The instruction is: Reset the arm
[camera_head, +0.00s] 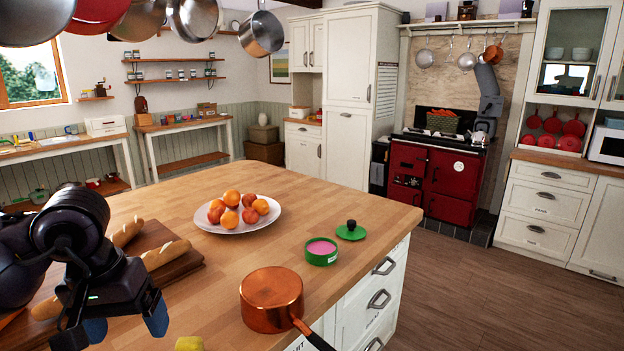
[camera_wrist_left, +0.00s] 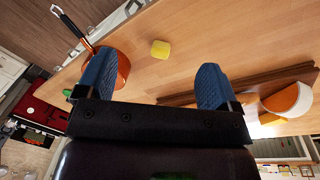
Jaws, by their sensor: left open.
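My left gripper (camera_head: 125,325) is at the lower left of the head view, above the near left part of the wooden island top (camera_head: 330,205). Its two blue fingers are apart. They also show in the left wrist view (camera_wrist_left: 156,80), with bare wood between them and nothing held. The arm hides part of the bread board behind it. My right gripper does not show in either view.
A copper saucepan (camera_head: 272,300) stands near the island's front edge. A yellow piece (camera_head: 189,343) lies left of it. Bread loaves (camera_head: 165,254), a fruit plate (camera_head: 207,222), a green tin (camera_head: 321,252) and its lid (camera_head: 351,231) lie around. Pans (camera_head: 261,34) hang above.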

